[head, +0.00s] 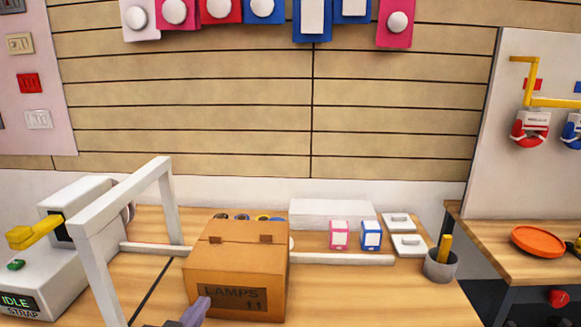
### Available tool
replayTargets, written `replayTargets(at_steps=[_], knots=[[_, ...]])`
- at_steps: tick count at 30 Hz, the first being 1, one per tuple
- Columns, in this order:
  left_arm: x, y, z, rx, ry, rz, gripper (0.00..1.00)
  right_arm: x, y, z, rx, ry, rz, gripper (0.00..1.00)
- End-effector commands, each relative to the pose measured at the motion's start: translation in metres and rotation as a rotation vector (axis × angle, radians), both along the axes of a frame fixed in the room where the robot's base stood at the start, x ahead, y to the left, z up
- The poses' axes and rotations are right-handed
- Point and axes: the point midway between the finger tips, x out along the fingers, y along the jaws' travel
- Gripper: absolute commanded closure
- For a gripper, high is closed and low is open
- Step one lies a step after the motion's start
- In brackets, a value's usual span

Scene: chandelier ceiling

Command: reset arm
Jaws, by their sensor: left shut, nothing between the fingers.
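My left gripper (196,312) shows only in part at the bottom edge of the head view, in front of the lower left of a brown cardboard box marked LAMPS (236,270). Its purple-grey finger points up and to the right, and the gripper is shut with nothing in it. I cannot tell whether it touches the box. The rest of the left arm is below the frame. My right gripper is not in view.
A white frame (168,205) and a machine with a yellow lever (35,232) stand at left. Behind the box are a white block (330,213) and pink and blue boxes (339,235). A grey cup (441,265) stands at right. The front right tabletop is clear.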

Motion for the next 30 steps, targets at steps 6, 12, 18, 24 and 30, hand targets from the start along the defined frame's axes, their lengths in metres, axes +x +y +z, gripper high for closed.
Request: replayTargets(at_steps=[6, 12, 18, 24, 30], knots=[[-0.113, -0.017, -0.133, 0.008, 0.258, -0.059, 1.0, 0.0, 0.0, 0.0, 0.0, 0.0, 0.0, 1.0], [-0.221, -0.029, -0.208, 0.004, 0.45, -0.102, 1.0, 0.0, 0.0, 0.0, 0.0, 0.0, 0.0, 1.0], [-0.281, -0.035, -0.236, 0.0, 0.548, -0.125, 1.0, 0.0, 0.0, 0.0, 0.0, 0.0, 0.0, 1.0], [-0.29, -0.036, -0.24, -0.001, 0.562, -0.129, 1.0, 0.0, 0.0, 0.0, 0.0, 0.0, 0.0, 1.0], [-0.289, -0.036, -0.24, -0.001, 0.56, -0.128, 1.0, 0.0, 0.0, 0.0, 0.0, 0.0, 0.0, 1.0]])
